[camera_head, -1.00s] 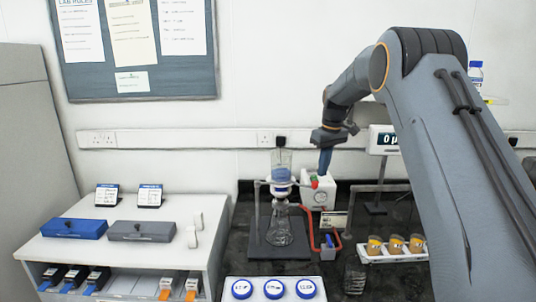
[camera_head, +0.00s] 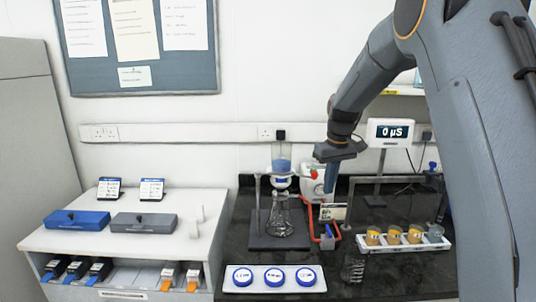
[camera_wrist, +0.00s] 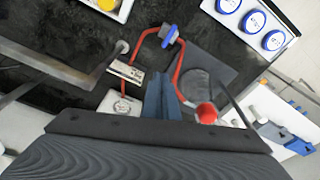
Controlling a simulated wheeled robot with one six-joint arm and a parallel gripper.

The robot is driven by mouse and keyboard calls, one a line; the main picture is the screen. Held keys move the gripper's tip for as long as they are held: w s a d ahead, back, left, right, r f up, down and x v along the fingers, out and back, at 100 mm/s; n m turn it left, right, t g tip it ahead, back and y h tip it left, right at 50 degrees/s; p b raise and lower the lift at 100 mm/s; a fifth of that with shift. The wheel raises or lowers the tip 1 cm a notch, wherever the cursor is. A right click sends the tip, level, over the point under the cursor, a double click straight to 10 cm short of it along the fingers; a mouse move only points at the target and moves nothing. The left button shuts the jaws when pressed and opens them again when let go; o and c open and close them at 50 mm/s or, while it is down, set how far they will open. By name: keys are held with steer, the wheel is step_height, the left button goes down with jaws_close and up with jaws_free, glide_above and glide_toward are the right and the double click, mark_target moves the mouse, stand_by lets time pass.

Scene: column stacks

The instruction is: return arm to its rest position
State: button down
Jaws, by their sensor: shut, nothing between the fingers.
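My gripper (camera_head: 331,178) hangs at the end of my arm, over the back of the dark bench, in front of the white pump box (camera_head: 312,183). Its blue fingers point down and are together, with nothing between them. In the wrist view my gripper (camera_wrist: 165,98) shows as two blue fingers side by side above the bench. A red hose (camera_wrist: 146,42) and a small labelled plate (camera_wrist: 126,72) lie below and beyond the fingers. The fingers partly cover the pump box in the head view.
A glass filter column on a flask (camera_head: 281,215) stands left of my gripper. A conductivity meter (camera_head: 390,132) reading 0 µS stands to the right. A white rack of amber-filled cups (camera_head: 405,246) and a tray of blue-lidded dishes (camera_head: 240,287) lie nearer. Open wall space is above the bench.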

steer(key=s+f+m+b, duration=0.1)
steer(key=s+f, duration=0.3)
steer(key=s, duration=0.6)
steer(key=s+f+m+b, duration=0.1)
steer(key=s+f, duration=0.3)
steer(key=s, duration=0.7)
steer(key=s+f+m+b, duration=0.2)
steer(key=s+f+b, duration=0.1)
steer(key=s, duration=0.8)
steer(key=shift+f+h, duration=0.3)
steer(key=shift+f, duration=0.45)
